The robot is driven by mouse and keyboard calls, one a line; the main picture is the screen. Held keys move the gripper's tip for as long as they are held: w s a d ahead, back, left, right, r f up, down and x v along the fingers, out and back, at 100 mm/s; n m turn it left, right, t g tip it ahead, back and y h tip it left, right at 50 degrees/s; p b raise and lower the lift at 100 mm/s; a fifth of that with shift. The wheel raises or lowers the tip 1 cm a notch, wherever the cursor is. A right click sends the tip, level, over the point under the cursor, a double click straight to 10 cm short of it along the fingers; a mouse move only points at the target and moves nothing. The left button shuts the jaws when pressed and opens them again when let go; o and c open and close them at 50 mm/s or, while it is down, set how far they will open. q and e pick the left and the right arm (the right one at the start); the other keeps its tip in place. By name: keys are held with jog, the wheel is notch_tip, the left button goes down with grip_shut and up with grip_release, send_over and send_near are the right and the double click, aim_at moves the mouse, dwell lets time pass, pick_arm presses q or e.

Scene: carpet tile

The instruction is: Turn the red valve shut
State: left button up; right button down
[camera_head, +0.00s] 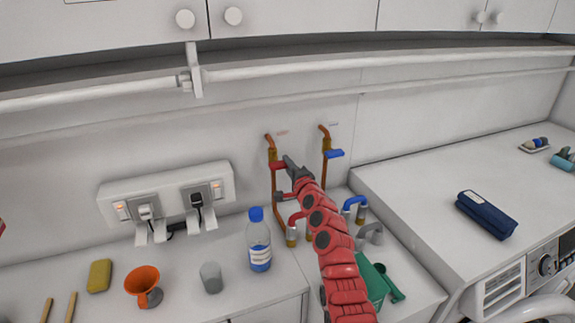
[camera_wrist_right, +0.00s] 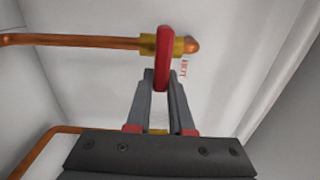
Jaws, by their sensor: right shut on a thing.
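The red valve handle (camera_head: 276,165) is on a brass body on the left copper pipe at the back wall. It lies across the upright pipe. In the right wrist view, the red handle (camera_wrist_right: 163,52) crosses the copper pipe (camera_wrist_right: 90,41) beside its brass fitting (camera_wrist_right: 183,45). My right gripper (camera_head: 287,164) reaches up from the front, with its fingertips at the handle. In the wrist view, its two fingers (camera_wrist_right: 160,82) are closed on the handle's near end. My left gripper is out of view.
A blue-handled valve (camera_head: 333,153) is on the pipe to the right. Below are red-spouted and blue-spouted taps (camera_head: 354,205) and a green container (camera_head: 374,283). A shelf rail (camera_head: 300,68) runs above.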

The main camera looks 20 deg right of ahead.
jog(key=shift+f, duration=0.1)
jog(key=c, duration=0.8)
grip_release()
jog(key=shift+s, duration=0.55)
jog(key=s+b, duration=0.3)
jog(key=s, duration=1.3)
jog(key=shift+s+d+b, duration=0.15)
jog(key=shift+d+b, duration=0.15)
jog(key=shift+d, duration=0.05)
